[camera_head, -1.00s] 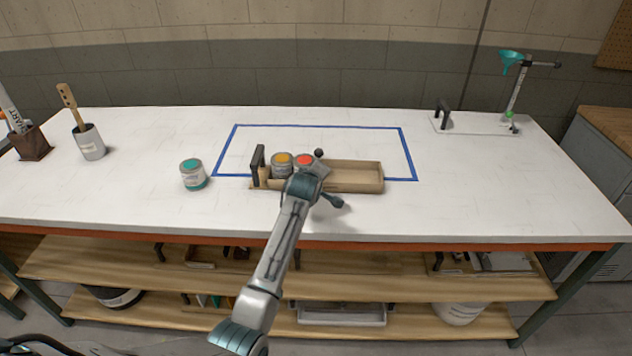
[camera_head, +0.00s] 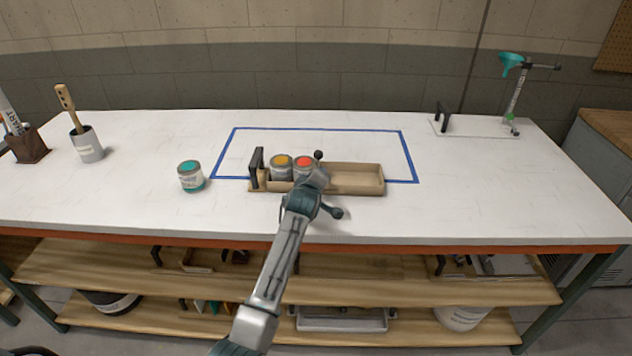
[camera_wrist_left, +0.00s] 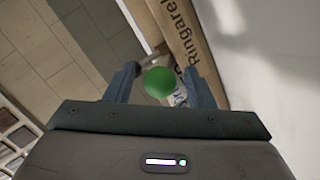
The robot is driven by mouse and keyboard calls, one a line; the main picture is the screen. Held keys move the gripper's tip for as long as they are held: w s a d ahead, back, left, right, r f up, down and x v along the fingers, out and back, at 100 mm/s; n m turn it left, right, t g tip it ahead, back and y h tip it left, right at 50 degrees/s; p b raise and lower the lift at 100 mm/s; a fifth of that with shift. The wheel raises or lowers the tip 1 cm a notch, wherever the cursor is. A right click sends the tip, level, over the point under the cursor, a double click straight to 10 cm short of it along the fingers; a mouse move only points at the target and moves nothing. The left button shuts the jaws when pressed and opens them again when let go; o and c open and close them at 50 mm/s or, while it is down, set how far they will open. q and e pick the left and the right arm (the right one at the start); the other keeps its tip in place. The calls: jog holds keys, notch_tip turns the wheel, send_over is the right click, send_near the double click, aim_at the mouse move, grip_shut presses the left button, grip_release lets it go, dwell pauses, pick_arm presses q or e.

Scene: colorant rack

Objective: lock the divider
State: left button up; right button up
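The wooden colorant rack (camera_head: 362,191) stands on the bench with two cans in its left part and an empty right part. A dark round knob (camera_head: 319,155) rises behind my gripper, right of the cans; the divider itself is mostly hidden by my gripper and arm. My left gripper (camera_head: 320,178) is at the rack's front, near its middle. In the left wrist view my left gripper (camera_wrist_left: 163,73) is open, with a green ball-shaped knob (camera_wrist_left: 158,82) between its fingers and visible gaps beside it. Lettered wood (camera_wrist_left: 184,40) lies behind the knob. My right gripper is out of view.
A black handle (camera_head: 257,167) stands at the rack's left end. A teal-topped can (camera_head: 190,176) stands farther left. The bench to the right is clear up to a funnel stand (camera_head: 515,95).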

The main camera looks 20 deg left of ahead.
pick_arm(q)
jog(key=shift+s+r, duration=0.1)
jog(key=shift+s, duration=0.45)
jog(key=b+v, duration=0.2)
jog(key=v, duration=0.7)
jog(key=shift+s+r, duration=0.2)
jog(key=shift+s, duration=0.15)
jog(key=shift+d, duration=0.1)
